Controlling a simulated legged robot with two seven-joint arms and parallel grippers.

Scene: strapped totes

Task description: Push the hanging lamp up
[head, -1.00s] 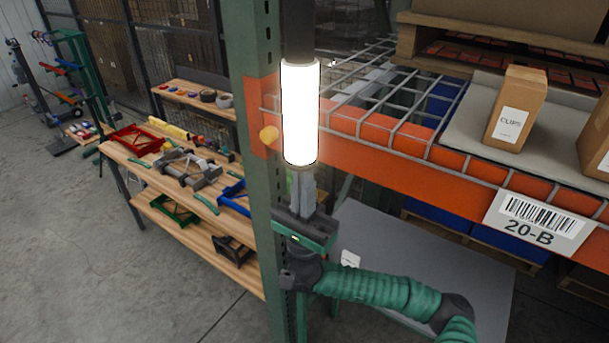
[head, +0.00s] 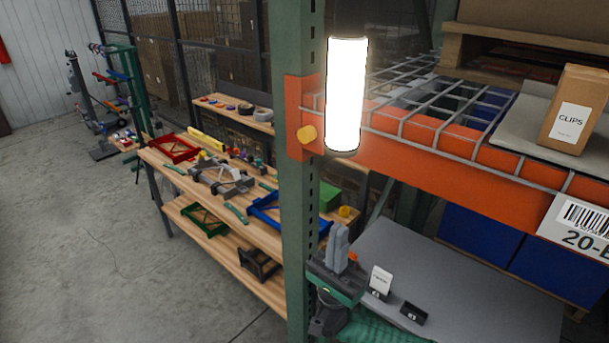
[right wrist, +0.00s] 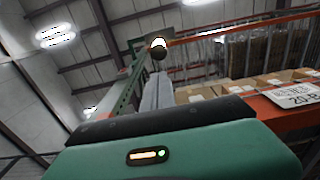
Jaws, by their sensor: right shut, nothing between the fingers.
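The lamp (head: 345,95) is a bright white upright cylinder in front of the orange rack beam, just right of the green post. No cord or rod shows above it in the head view. My right gripper (head: 339,232) is below the lamp, its grey fingers shut together and pointing up with nothing between them. A clear gap separates the fingertips from the lamp's lower end. In the right wrist view the fingers (right wrist: 157,90) point toward the lamp's glowing round end (right wrist: 158,46). My left gripper is not in view.
The green rack post (head: 296,200) stands close to the left of my right gripper. The orange beam (head: 420,150) and wire shelf run right, with a CLIPS box (head: 577,108) on it. A grey tabletop (head: 450,285) lies below right. A wooden workbench (head: 165,155) stands left.

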